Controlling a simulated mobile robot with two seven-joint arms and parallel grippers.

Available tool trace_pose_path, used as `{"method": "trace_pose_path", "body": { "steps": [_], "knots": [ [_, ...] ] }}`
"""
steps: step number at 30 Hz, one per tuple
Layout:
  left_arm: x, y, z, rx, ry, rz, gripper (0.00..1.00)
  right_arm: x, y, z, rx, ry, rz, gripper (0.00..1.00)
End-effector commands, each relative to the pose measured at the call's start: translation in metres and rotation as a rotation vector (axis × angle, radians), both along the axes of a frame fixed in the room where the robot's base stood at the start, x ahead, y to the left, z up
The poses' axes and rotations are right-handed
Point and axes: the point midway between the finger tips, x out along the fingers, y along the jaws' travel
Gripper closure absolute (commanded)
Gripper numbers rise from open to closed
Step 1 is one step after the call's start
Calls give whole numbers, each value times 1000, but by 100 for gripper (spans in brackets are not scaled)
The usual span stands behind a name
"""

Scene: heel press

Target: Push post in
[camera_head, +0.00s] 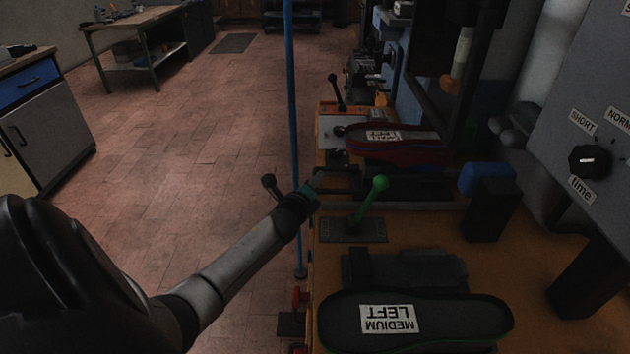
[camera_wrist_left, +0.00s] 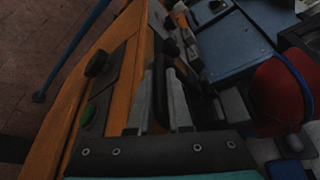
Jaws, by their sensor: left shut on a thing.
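My left gripper (camera_head: 318,177) reaches in from the left to the near-left edge of the press, beside the dark horizontal bars below the red and black sole. In the left wrist view the two grey fingers (camera_wrist_left: 161,85) are close around a narrow black part, the post (camera_wrist_left: 159,92). In the head view the post is too dark to pick out clearly. My right gripper is in neither view.
A green-knobbed lever (camera_head: 376,189) stands just right of the gripper. A sole marked MEDIUM LEFT (camera_head: 450,318) lies in front; another sole (camera_head: 415,150) lies behind. A blue pole (camera_head: 290,90) rises nearby. Open floor lies left.

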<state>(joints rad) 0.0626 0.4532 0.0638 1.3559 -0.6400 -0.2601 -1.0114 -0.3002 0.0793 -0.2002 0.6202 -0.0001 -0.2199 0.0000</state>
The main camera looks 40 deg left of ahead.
Motion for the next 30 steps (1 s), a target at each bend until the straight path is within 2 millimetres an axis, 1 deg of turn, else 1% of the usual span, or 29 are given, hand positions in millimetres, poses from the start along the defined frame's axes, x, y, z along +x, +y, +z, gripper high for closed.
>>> {"method": "trace_pose_path", "body": {
  "steps": [15,18,20,27,30],
  "knots": [
    [0,0,-1,0,1,1,100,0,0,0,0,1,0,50],
    [2,-3,-1,-2,0,0,100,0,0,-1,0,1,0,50],
    [8,-9,-1,-3,-1,-1,100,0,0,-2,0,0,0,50],
    [42,-50,-2,-5,-3,-2,100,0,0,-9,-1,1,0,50],
    [50,-59,-1,-3,-1,-2,100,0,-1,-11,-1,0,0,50]
  ]
}}
